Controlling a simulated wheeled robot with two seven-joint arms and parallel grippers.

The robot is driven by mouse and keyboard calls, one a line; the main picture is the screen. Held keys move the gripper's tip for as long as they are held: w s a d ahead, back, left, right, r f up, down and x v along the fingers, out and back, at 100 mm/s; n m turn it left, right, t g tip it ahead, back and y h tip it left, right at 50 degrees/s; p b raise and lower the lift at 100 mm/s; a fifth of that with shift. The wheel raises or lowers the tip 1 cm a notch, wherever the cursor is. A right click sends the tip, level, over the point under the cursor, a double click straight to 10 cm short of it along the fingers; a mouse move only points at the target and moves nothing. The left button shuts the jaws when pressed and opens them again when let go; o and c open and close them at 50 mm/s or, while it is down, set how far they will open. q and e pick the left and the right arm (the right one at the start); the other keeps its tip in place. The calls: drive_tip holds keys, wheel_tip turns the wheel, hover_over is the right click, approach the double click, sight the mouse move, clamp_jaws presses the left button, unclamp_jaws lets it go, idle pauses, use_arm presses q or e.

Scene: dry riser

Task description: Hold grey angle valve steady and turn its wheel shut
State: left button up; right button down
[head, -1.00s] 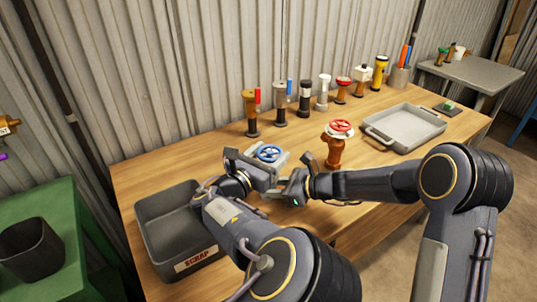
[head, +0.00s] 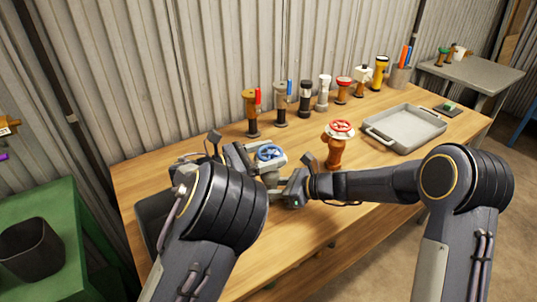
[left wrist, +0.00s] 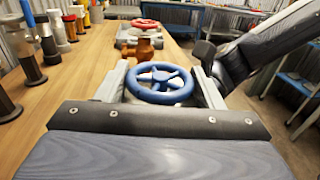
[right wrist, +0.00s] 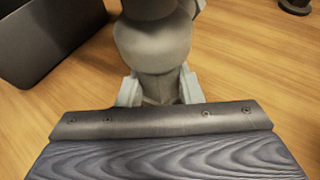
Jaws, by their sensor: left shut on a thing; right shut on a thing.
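The grey angle valve (head: 271,177) is held just above the middle of the bench, with its blue wheel (head: 270,153) facing up. My left gripper (head: 264,157) comes in from the left. In the left wrist view its two fingers sit on opposite sides of the blue wheel (left wrist: 160,84), shut on it. My right gripper (head: 283,186) comes in from the right, below the wheel. In the right wrist view it is shut on the narrow lower part of the grey valve body (right wrist: 155,48). My grippers hide part of the valve in the head view.
A red-wheeled orange valve (head: 335,148) stands just right of my right gripper. A grey tray (head: 405,130) lies further right. The grey bin (head: 148,215) at left is mostly hidden by my left arm.

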use_arm(q)
drive_tip(key=m+g, duration=0.3)
drive_tip(key=g, duration=0.2)
drive_tip(key=m+g+h, duration=0.1)
drive_tip(key=m+g, duration=0.2)
drive_tip(key=g, duration=0.2)
drive_tip(key=shift+w+m, duration=0.2)
drive_tip(key=shift+m, duration=0.1)
drive_tip(key=m+g, duration=0.1)
drive_tip(key=g, duration=0.1)
drive_tip(key=m+g, duration=0.1)
drive_tip(key=shift+d+f+g+y, duration=0.1)
drive_tip(key=shift+f+g+y, duration=0.05)
drive_tip(key=shift+g+y, duration=0.2)
drive_tip(key=shift+s+d+f+m+g+y, duration=0.15)
drive_tip(key=shift+m+g+y, duration=0.3)
drive_tip(key=shift+m+g, duration=0.5)
drive_tip(key=shift+g, duration=0.4)
drive_tip(key=shift+w+a+r, duration=0.2)
drive_tip(key=shift+w+a, duration=0.05)
drive_tip(key=shift+a, duration=0.05)
drive_tip(key=o, duration=1)
drive_tip(key=shift+c, duration=0.2)
drive_tip(key=shift+r, duration=0.1)
